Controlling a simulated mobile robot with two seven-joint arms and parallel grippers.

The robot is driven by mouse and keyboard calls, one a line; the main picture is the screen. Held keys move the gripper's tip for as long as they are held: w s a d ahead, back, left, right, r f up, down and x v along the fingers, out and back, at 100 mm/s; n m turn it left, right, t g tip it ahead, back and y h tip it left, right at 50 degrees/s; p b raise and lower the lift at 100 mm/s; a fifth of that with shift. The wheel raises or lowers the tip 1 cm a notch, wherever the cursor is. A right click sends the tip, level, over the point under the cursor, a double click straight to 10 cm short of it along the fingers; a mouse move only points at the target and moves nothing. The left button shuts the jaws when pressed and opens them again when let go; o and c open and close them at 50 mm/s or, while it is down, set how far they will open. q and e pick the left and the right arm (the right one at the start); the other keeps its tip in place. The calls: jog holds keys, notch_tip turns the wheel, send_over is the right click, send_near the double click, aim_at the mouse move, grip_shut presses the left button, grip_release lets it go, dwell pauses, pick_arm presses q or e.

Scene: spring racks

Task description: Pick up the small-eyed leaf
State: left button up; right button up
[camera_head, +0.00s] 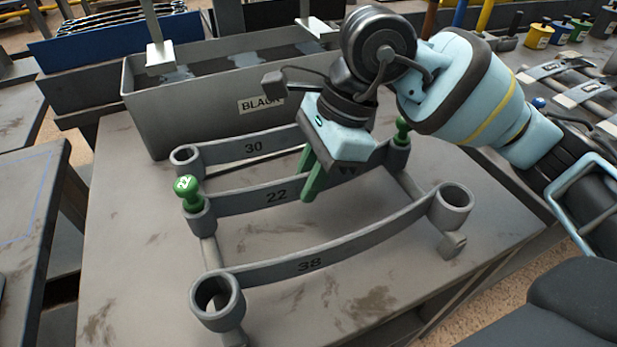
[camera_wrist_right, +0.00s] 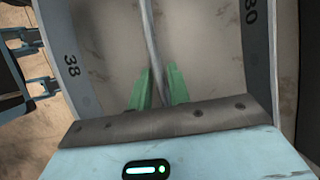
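Three curved grey leaves lie side by side on a rack, marked 30 (camera_head: 228,150), 22 (camera_head: 240,201) and 38 (camera_head: 350,254). Leaf 38 has wide open eyes at its ends. Leaf 22 has narrower eyes with green plugs (camera_head: 186,187) (camera_head: 402,128) standing at both ends. My right gripper (camera_head: 309,177) is over the middle of leaf 22, its green fingers on either side of it. In the right wrist view the fingers (camera_wrist_right: 159,85) straddle the thin edge of leaf 22 (camera_wrist_right: 150,35), with slight gaps. My left gripper is out of view.
A grey bin (camera_head: 185,120) labelled BLACK stands behind the rack. A blue tray (camera_head: 115,40) is at the back left. Several coloured pots (camera_head: 540,33) stand at the far right. The table (camera_head: 130,250) is clear left of the rack.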

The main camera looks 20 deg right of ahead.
aim_at(309, 172)
grip_shut()
jog(key=shift+r+p, duration=0.4)
jog(key=shift+r, duration=4.75)
